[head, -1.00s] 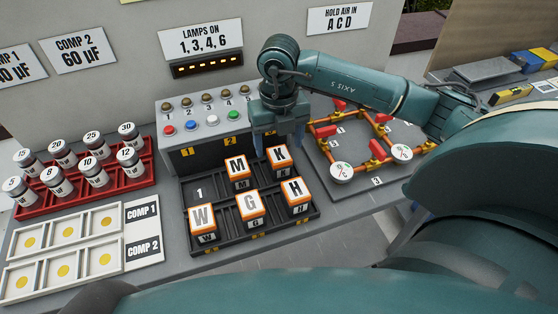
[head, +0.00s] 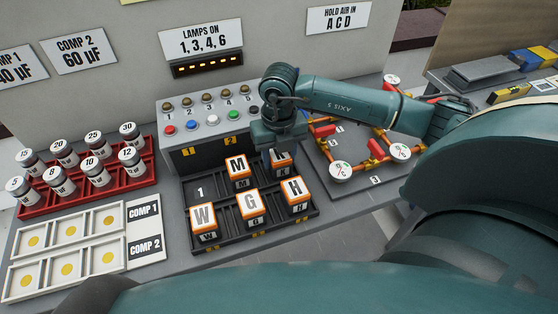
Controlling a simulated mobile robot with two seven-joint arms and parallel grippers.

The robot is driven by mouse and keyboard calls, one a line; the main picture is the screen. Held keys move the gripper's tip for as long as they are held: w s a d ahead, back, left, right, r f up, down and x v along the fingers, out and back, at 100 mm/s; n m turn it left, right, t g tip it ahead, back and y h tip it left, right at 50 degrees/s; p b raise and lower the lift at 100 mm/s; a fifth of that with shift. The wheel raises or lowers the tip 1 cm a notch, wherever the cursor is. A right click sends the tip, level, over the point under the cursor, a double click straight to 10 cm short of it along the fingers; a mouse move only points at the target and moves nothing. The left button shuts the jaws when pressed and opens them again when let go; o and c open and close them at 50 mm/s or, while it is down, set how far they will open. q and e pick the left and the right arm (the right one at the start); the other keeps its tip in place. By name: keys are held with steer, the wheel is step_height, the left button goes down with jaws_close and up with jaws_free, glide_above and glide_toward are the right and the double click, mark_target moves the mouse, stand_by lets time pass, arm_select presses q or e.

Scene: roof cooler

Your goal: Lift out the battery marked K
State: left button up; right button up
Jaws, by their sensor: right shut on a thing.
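The battery marked K (head: 281,168) is an orange and white block at the back right of the black battery tray (head: 218,239). My right gripper (head: 279,152) is over it and shut on it, pointing down. The gripper and wrist hide the upper part of its label. The battery still appears to be down in its place, though its base is partly hidden. The batteries marked M (head: 238,170), W (head: 203,219), G (head: 250,209) and H (head: 295,193) sit in the same tray. My left gripper is not in view.
A button panel (head: 205,135) stands right behind the tray. A pipe board with valves and gauges (head: 345,187) lies close on the right. A red rack of capacitors (head: 118,192) and white trays (head: 98,265) are on the left. Slot 1 (head: 201,191) is empty.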

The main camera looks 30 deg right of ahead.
steer(key=c, duration=0.6)
steer(key=shift+o, duration=0.2)
steer(key=shift+r, duration=0.1)
